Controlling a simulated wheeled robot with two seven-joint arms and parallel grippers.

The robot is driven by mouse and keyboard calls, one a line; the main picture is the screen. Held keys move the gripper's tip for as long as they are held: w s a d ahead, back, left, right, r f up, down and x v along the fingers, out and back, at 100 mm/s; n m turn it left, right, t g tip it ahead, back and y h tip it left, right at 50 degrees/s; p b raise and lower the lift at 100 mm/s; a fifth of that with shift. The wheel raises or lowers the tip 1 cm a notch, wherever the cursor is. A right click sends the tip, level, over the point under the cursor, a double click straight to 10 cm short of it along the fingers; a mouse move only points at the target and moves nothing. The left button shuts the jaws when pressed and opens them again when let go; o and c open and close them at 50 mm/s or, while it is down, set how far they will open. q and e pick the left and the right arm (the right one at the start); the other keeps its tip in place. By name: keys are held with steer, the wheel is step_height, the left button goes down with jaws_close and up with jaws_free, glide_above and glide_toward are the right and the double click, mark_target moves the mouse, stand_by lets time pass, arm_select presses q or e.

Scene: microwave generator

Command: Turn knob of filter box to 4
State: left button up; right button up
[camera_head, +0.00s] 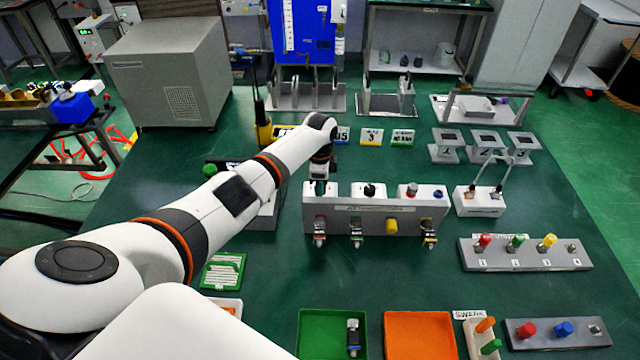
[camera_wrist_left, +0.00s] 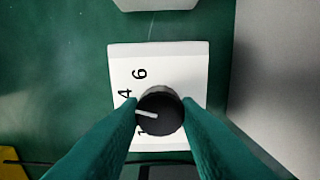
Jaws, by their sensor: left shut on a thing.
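The long grey-white box (camera_head: 375,222) stands mid-table with several knobs on top and colored fittings along its front. I cannot read its label clearly. My left gripper (camera_head: 320,185) reaches down onto the box's left end. In the left wrist view, my teal fingers (camera_wrist_left: 160,115) are shut on a round black knob (camera_wrist_left: 160,118), one on each side. The knob sits on a white dial plate (camera_wrist_left: 175,58) with 6, 4 and 1 visible. Its white pointer line points left, a little below the 4. The fingers hide the rest of the scale. My right gripper is not in view.
Green (camera_head: 318,335) and orange (camera_head: 420,338) trays lie in front. The table between is clear.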

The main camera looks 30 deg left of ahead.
arm_select(q)
steer(key=shift+m, duration=0.4)
steer(key=shift+r, duration=0.1)
steer(key=o, duration=1)
step_height(320, 180, up, 12)
steer(key=shift+f+b, duration=0.1)
steer(key=shift+b, duration=0.65)
